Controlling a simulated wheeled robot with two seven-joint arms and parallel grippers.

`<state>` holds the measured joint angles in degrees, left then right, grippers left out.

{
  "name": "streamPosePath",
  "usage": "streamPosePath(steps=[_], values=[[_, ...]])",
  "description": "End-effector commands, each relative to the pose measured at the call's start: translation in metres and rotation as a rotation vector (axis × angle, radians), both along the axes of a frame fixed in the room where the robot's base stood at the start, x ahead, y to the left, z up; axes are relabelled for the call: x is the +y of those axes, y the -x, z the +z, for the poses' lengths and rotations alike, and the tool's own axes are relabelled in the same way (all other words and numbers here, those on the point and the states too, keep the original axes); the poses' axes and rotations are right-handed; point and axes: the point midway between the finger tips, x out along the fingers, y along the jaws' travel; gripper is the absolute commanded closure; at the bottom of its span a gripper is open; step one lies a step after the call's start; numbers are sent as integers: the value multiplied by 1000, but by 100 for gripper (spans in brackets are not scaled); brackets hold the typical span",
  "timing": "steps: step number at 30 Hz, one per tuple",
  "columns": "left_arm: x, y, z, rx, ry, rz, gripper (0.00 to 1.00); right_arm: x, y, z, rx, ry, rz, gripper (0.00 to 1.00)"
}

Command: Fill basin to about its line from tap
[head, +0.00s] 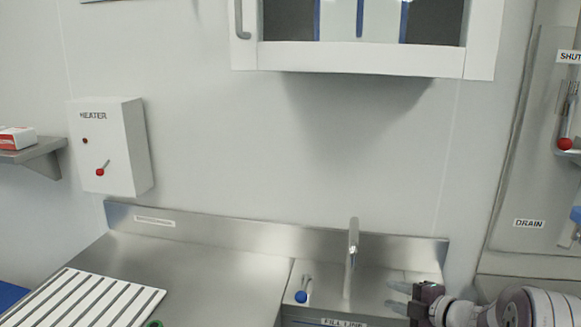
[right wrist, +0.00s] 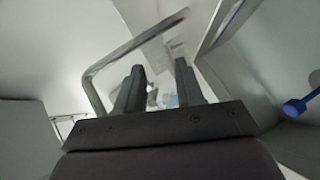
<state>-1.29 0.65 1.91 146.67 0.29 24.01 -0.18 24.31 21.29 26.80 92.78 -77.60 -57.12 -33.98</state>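The metal tap (head: 353,243) stands upright at the back of the steel counter. A pale strip shows below it; I cannot tell whether it is water or a reflection. The basin is at the bottom edge, with its FILL LINE label (head: 343,322) partly in view; its inside and water level are hidden. A small lever with a blue knob (head: 301,296) is left of the tap. My right gripper (head: 398,296) is open and empty, right of the tap and apart from it. Its parted fingers also show in the right wrist view (right wrist: 160,85), near a bent metal tube (right wrist: 125,48). My left gripper is out of view.
A HEATER box (head: 103,148) with a red-knobbed lever is on the left wall. A slatted white rack (head: 82,300) lies on the left counter. A cabinet (head: 362,55) hangs above. A panel labelled DRAIN (head: 528,223) is at right. The middle counter (head: 215,265) is clear.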

Motion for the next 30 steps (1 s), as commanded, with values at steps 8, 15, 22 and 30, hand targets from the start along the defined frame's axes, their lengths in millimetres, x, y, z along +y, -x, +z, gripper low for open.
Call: streamPosePath(steps=[8,15,22,30], values=[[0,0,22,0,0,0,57,-3,32,7,392,-225,-636,63],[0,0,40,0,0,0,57,27,195,-26,980,-482,-1298,63],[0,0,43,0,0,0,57,56,282,-35,1254,-550,-1549,63],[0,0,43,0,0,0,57,57,286,-36,1270,-551,-1563,63]])
